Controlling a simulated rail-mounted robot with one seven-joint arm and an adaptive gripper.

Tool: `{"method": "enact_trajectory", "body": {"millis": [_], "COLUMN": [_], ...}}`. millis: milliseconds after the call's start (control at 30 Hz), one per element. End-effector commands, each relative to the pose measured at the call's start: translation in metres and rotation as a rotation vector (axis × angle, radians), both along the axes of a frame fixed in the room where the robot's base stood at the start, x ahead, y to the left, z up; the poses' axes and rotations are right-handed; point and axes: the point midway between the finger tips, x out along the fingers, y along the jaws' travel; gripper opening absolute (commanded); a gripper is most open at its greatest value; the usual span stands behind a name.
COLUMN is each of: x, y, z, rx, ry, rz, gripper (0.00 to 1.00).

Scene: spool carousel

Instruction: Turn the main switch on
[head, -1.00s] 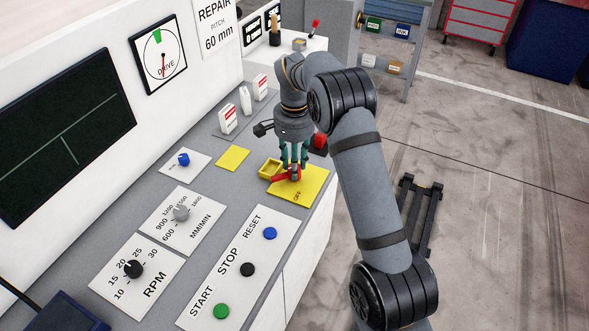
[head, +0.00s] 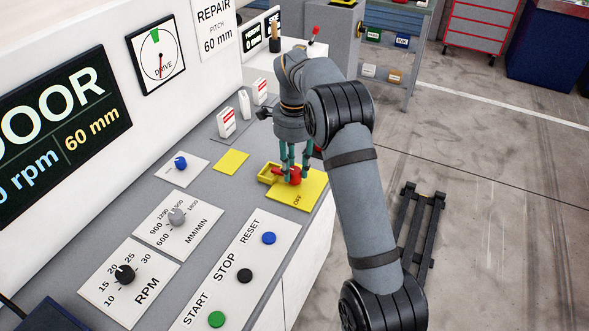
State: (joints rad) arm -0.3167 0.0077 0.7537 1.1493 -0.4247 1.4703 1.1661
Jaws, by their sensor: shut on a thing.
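The main switch is a red rotary handle (head: 293,174) on a yellow plate (head: 296,195) marked OFF, at the right edge of the grey console. My gripper (head: 292,172) reaches down over the handle with its teal fingers on either side, and it is shut on the handle. The fingers and wrist hide part of the handle and the plate's far side, and any ON mark is hidden. The screen (head: 65,130) at left is lit and reads DOOR, with rpm and 60 mm below; its left part is cut off.
START (head: 216,319), STOP (head: 245,276) and RESET (head: 269,238) buttons sit in front of the switch. RPM (head: 124,274) and MM/MIN (head: 177,217) knobs and a blue knob (head: 181,162) lie to the left.

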Motion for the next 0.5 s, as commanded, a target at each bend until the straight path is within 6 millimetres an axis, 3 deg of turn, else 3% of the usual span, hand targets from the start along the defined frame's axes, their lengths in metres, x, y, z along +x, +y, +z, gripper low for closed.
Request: {"method": "enact_trajectory", "body": {"millis": [500], "x": [-0.0004], "y": [0.0023], "z": [0.0007], "rx": [0.002], "ry": [0.0], "rz": [-0.057], "gripper": [0.04]}}
